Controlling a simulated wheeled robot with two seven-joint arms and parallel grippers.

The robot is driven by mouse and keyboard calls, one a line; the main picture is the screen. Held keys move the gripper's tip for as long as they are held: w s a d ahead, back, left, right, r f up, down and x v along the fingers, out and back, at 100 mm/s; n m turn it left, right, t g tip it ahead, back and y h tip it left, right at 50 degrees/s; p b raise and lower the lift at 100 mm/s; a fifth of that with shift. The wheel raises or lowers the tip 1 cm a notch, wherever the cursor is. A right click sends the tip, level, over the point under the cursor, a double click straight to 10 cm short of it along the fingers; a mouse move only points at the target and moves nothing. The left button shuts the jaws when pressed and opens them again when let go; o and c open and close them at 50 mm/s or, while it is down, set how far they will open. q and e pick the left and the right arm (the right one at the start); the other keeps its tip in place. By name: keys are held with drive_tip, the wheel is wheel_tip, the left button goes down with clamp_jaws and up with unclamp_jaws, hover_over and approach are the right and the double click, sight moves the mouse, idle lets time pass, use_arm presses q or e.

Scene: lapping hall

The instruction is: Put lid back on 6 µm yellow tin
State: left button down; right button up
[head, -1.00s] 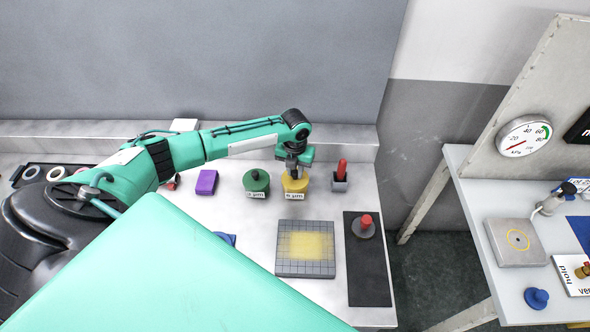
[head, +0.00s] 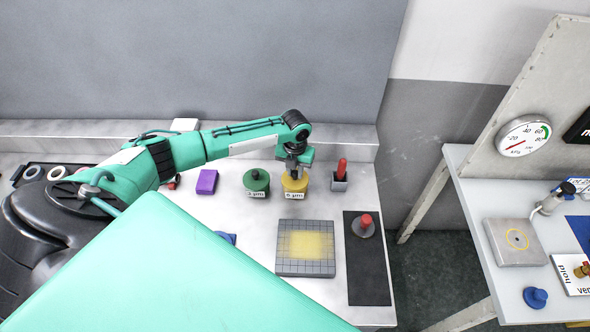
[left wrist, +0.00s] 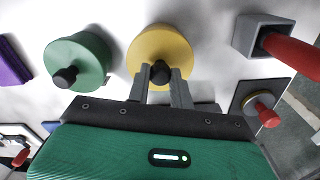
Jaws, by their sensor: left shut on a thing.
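The yellow tin (head: 294,186), labelled 6 µm, stands on the bench and has its yellow lid (left wrist: 162,46) on top in the left wrist view. The lid's dark knob (left wrist: 160,72) is between my left gripper's fingers. My left gripper (left wrist: 160,80) is shut on the knob, directly over the tin; it also shows in the head view (head: 293,172). Whether the lid sits fully down on the tin cannot be told. My right gripper is not in view.
A green tin (head: 256,183) with a knobbed lid stands just left. A red-handled tool in a grey holder (head: 340,182) stands right. A gridded plate (head: 304,262) and a dark mat (head: 367,280) lie in front. A purple block (head: 207,181) is further left.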

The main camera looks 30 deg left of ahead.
use_arm(q)
drive_tip(key=c, duration=0.7)
unclamp_jaws()
drive_tip(key=shift+r, duration=0.1)
drive_tip(key=shift+r+p, duration=2.95)
drive_tip(key=shift+r, duration=0.5)
clamp_jaws()
drive_tip(key=shift+f, duration=0.25)
